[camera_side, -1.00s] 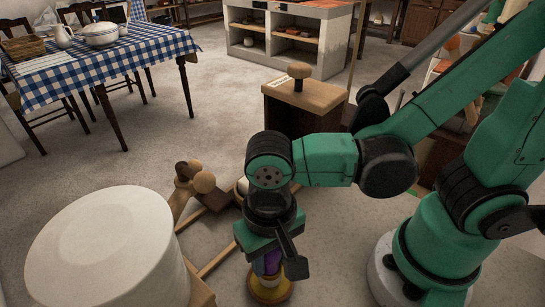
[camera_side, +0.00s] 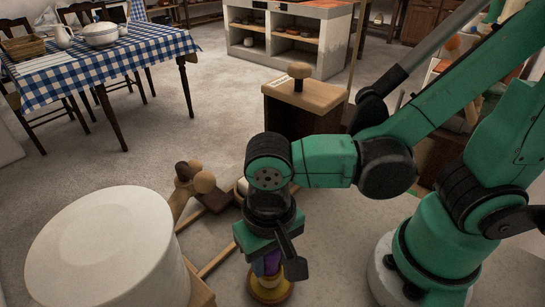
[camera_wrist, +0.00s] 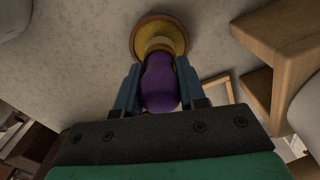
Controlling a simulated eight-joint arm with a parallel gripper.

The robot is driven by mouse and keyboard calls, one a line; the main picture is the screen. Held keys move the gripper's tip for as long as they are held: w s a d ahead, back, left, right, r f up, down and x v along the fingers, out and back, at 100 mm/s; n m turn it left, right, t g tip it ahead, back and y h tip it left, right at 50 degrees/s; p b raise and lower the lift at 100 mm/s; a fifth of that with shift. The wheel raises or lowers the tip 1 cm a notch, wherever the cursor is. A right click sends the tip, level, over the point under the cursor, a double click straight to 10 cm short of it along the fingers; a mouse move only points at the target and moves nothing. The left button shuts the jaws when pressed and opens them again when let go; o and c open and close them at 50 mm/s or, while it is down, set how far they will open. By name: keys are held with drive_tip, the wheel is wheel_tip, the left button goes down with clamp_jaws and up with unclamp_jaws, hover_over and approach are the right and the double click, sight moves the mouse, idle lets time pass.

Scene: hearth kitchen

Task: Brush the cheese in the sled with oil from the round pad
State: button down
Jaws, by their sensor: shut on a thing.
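My gripper (camera_wrist: 159,78) is shut on a purple-handled brush (camera_wrist: 160,88), which points down. The purple handle also shows below the gripper in the side view (camera_side: 268,263). The brush's pale lower end stands over the round pad (camera_wrist: 175,24), a yellow disc with a brown rim. The pad also shows at the bottom of the side view (camera_side: 270,291). The brush tip looks to be at the pad, but contact is hard to tell. The cheese (camera_side: 105,250) is a big white cylinder at lower left, apart from the brush. Pale wood, apparently the sled (camera_side: 203,293), shows beside it.
A wooden post with a round knob (camera_side: 203,183) and thin wooden rails (camera_side: 218,257) lie between the cheese and my gripper. A wooden box with a knobbed lid (camera_side: 303,95) stands behind. A table with a checked cloth (camera_side: 110,62) is far left. Grey floor is open between.

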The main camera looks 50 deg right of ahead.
drive_tip(key=shift+r, duration=3.35)
